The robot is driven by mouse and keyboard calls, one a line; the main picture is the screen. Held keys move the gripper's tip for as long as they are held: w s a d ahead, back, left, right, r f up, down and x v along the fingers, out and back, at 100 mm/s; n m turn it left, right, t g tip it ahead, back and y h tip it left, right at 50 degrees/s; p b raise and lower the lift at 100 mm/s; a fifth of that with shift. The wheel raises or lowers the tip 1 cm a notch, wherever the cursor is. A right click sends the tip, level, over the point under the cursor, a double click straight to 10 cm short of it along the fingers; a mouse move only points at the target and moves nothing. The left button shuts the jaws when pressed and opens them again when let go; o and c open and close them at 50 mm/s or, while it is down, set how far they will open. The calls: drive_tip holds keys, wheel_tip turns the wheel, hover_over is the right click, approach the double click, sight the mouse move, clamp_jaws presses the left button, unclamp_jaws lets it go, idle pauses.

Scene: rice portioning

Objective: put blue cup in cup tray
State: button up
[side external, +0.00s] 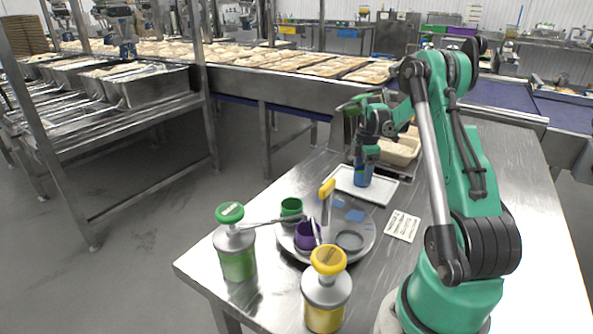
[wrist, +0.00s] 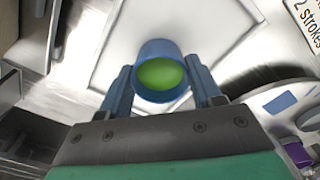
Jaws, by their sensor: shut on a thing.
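The blue cup (side external: 362,178) is between the fingers of my gripper (side external: 366,160), which is shut on it. The cup is over the white rectangular tray (side external: 384,198); whether its base touches the tray is hard to tell. In the wrist view the blue cup (wrist: 158,48) shows green contents, with blue fingers of my gripper (wrist: 162,84) against both sides. A round metal tray (side external: 370,228) stands nearer the camera, carrying a green cup (side external: 291,207), a purple cup (side external: 306,236), blue squares and a dark ring. Part of it shows at right in the wrist view (wrist: 262,92).
A green-topped pump jar (side external: 235,245) and a yellow-topped one (side external: 325,290) stand beside the round tray, their spouts reaching over it. A yellow-tipped upright tool (side external: 327,190) rises there. A printed card (side external: 403,226) lies right of it. A food container (side external: 400,152) is behind my gripper.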

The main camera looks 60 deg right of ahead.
sight(363, 169)
drive_tip(key=shift+f, duration=0.15)
drive_tip(key=o, duration=1.3)
drive_tip(key=shift+c, duration=0.2)
wheel_tip(363, 169, up, 12)
drive_tip(key=w+a+r+m+t+h, duration=0.1)
drive_tip(key=w+a+r+m, duration=0.15)
drive_tip(key=w+a, duration=0.4)
drive_tip(key=s+a+f+m+t, duration=0.1)
drive_tip(key=s+a+m+t, duration=0.1)
drive_tip(key=a, duration=1.1)
drive_tip(key=s+a+f+m+t+y, duration=0.1)
drive_tip(key=a+m+t, duration=0.3)
drive_tip(key=a, duration=1)
drive_tip(key=shift+s+f, duration=0.2)
drive_tip(key=shift+s, duration=0.2)
